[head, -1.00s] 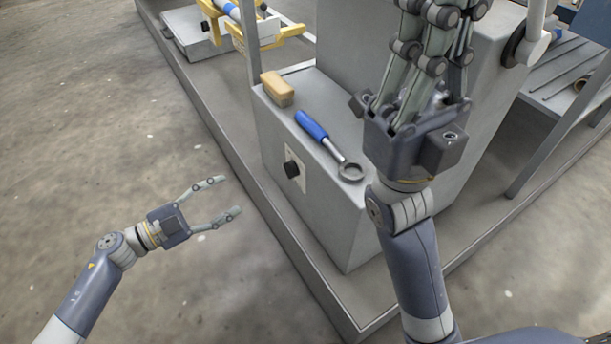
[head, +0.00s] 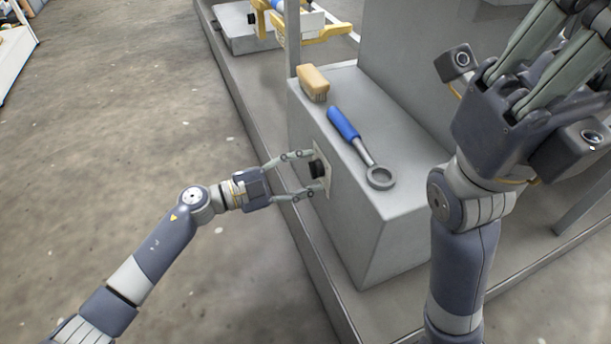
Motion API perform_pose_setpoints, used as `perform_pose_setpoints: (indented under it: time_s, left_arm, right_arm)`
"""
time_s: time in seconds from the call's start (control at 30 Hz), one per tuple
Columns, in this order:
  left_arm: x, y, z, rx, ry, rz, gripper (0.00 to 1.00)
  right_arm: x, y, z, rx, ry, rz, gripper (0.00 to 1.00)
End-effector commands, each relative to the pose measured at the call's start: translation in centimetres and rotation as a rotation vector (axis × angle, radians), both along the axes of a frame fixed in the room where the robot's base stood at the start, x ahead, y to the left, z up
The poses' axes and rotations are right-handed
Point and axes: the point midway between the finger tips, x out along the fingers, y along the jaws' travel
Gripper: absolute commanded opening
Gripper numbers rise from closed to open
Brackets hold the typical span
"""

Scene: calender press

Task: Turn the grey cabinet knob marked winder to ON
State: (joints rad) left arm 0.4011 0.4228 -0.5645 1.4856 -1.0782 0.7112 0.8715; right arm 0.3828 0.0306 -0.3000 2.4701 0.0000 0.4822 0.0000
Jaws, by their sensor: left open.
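The grey cabinet (head: 345,215) stands on the raised platform. On its left face is a pale plate (head: 326,183) with a dark knob (head: 317,169). I cannot read any marking or setting on it. My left gripper (head: 314,172) is open, its two fingers reaching to the plate, one above and one below the knob. I cannot tell whether the fingers touch the knob. My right gripper (head: 545,50) is large in the upper right, raised in front of the machine; its fingertips run out of the picture.
A blue-handled ring wrench (head: 345,125) and a tan brush (head: 313,82) lie on the cabinet top. A yellow frame (head: 325,33) stands behind on the platform. A grey post (head: 292,35) rises by the cabinet's back corner. The floor (head: 120,130) at left is clear.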

Motion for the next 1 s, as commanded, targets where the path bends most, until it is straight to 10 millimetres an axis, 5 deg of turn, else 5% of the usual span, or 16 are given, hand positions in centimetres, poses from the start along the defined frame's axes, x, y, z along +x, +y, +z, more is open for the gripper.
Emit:
perform_pose_setpoints:
  time_s: [0.33, 0.53, 1.0]
  left_arm:
    - [0.16, -0.36, 0.04, 0.001, 0.0, 0.001, 0.51]
    - [0.15, -0.34, 0.02, 0.001, 0.0, 0.001, 0.09]
    - [0.12, -0.36, 0.1, 0.03, -0.071, -0.001, 0.09]
  right_arm:
    - [-0.12, 0.02, 0.11, -0.001, -0.004, -0.001, 0.0]
    - [-0.14, 0.03, 0.1, -0.001, -0.004, 0.0, 0.0]
    - [-0.2, -0.03, 0.32, 0.002, -0.007, 0.001, 0.0]
